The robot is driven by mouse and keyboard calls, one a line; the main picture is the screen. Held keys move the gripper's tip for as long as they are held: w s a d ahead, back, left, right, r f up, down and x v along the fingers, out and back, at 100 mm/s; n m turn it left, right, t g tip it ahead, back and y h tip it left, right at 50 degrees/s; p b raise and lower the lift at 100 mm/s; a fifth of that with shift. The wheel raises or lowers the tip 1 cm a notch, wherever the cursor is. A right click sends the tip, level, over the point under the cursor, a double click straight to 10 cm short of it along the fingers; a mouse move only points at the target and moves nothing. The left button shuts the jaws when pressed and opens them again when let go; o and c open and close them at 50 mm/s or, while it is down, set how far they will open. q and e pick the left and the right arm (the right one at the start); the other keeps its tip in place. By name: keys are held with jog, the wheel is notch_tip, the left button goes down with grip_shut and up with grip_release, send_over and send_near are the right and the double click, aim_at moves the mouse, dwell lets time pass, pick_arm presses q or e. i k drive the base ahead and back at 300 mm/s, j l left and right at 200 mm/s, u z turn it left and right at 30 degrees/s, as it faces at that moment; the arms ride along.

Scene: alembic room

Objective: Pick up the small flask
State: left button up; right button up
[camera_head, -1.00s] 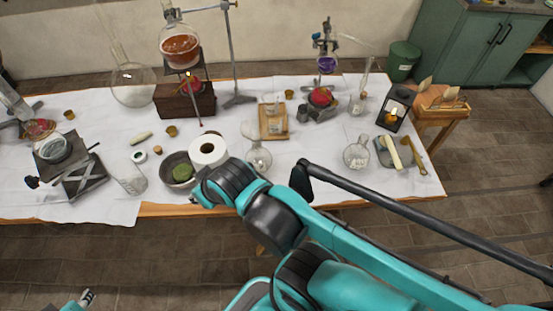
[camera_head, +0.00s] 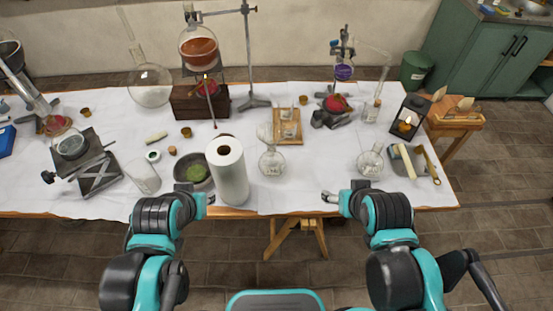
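Several clear glass flasks stand on the white-covered table. A round-bodied flask (camera_head: 272,162) is just right of the paper roll, and a similar flask (camera_head: 371,163) is at the right near the tool tray. A small conical flask (camera_head: 371,111) stands farther back. Which one is the task's small flask is not clear. My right gripper (camera_head: 327,197) is at the front edge, pointing left, apart from both nearer flasks; its small fingers look parted and empty. My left gripper (camera_head: 209,199) is at the front edge beside the paper roll; its fingers are too small to read.
The tall paper roll (camera_head: 229,173) and a bowl with green matter (camera_head: 194,174) stand by my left gripper. A wooden tray (camera_head: 298,138) is behind the middle flask. A lantern (camera_head: 407,118) stands at right. Cloth between the two nearer flasks is clear.

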aim_at(68, 141)
jog(key=u, duration=1.65)
jog(key=i+j+z, duration=0.35)
jog(key=j, duration=0.25)
jog(key=i+j+z, duration=0.35)
jog(key=j, duration=0.4)
jog(key=i+j+z, duration=0.2)
jog(key=j, duration=0.15)
jog(key=j+z, duration=0.15)
jog(key=j, duration=0.25)
jog(key=i, duration=0.05)
